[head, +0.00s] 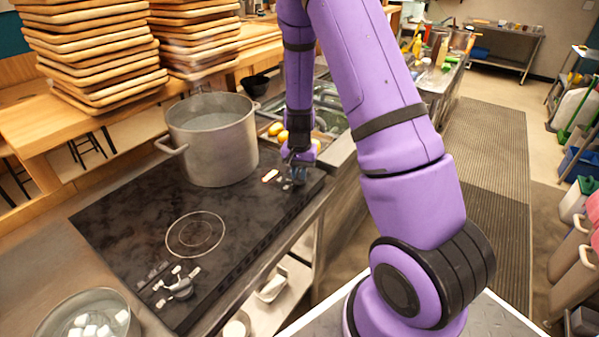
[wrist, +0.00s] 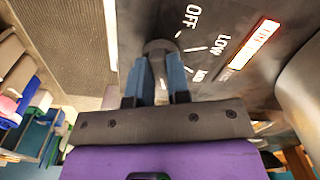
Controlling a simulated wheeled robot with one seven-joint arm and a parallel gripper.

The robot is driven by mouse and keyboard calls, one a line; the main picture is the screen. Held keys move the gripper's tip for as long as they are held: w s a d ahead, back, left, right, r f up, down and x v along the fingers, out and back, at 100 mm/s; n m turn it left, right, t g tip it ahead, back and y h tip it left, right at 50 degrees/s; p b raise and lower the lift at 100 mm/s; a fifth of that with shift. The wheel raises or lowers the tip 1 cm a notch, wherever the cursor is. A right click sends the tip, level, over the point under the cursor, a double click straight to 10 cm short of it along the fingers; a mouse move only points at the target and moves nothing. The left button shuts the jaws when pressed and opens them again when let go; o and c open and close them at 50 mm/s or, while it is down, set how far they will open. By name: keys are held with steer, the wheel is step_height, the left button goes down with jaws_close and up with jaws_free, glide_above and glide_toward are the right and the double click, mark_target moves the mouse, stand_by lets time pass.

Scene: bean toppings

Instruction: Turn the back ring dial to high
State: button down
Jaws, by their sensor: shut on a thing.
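The back ring dial (wrist: 160,46) is a dark round knob on the black cooktop (head: 130,215). In the wrist view, the blue-grey fingers of my gripper (wrist: 160,78) are closed on the dial, one on each side. OFF (wrist: 192,16) and LOW (wrist: 222,44) are printed beside it, and a further label below LOW is partly hidden. The dial's pointer cannot be made out. A lit red-orange indicator (wrist: 250,45) shows beyond the labels. In the head view my gripper (head: 298,174) reaches down to the cooktop's far right corner.
A large metal pot (head: 215,140) stands at the back of the cooktop, left of my gripper. A bare front ring (head: 196,234) and another dial (head: 180,290) are nearer. A bowl of white cubes (head: 88,318) sits at the front left. Stacked wooden trays (head: 95,60) stand behind.

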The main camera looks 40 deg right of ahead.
mark_target(299, 174)
stand_by(0.4)
steer(key=c, duration=1.1)
jaws_free()
step_height(299, 174, up, 11)
steer(key=shift+f, duration=0.1)
